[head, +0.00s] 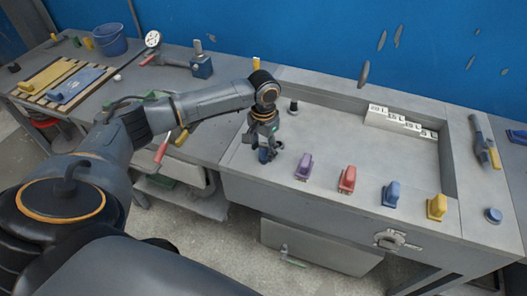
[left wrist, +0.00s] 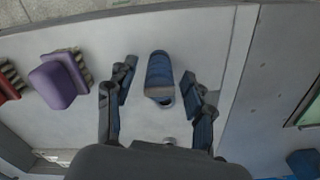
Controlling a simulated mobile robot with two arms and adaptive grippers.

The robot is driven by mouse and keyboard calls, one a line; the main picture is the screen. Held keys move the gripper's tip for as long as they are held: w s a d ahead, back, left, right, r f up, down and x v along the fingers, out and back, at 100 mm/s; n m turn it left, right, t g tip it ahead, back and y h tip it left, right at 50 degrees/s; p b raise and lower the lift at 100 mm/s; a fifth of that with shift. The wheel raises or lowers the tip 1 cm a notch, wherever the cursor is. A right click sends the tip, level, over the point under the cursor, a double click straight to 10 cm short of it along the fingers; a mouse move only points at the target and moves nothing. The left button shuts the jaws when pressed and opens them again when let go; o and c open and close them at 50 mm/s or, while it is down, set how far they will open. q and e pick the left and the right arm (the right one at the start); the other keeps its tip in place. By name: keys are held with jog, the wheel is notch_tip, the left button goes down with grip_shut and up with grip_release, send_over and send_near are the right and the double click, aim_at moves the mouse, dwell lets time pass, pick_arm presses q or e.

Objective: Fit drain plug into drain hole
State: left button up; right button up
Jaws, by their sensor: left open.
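My left gripper (head: 264,150) is open, pointing down at the left front part of the grey mould bench. A dark blue piece (left wrist: 160,72) lies between its two spread fingers in the left wrist view, with gaps on both sides. In the head view the fingers mostly hide this piece. I cannot tell for sure whether it is the drain plug. A small dark upright peg (head: 293,107) stands behind the gripper in the mould's shallow recess. No open drain hole can be made out clearly. My right gripper is not in view.
Purple (head: 304,167), red (head: 347,179), blue (head: 391,194) and yellow (head: 437,207) handled blocks line the front edge to the right. White lettered blocks (head: 402,122) stand at the back. A blue round piece (head: 494,215) sits at far right. The recess middle is clear.

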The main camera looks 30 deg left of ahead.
pick_arm(q)
jog(key=shift+f, duration=0.35)
grip_shut()
jog(key=shift+r, duration=0.15)
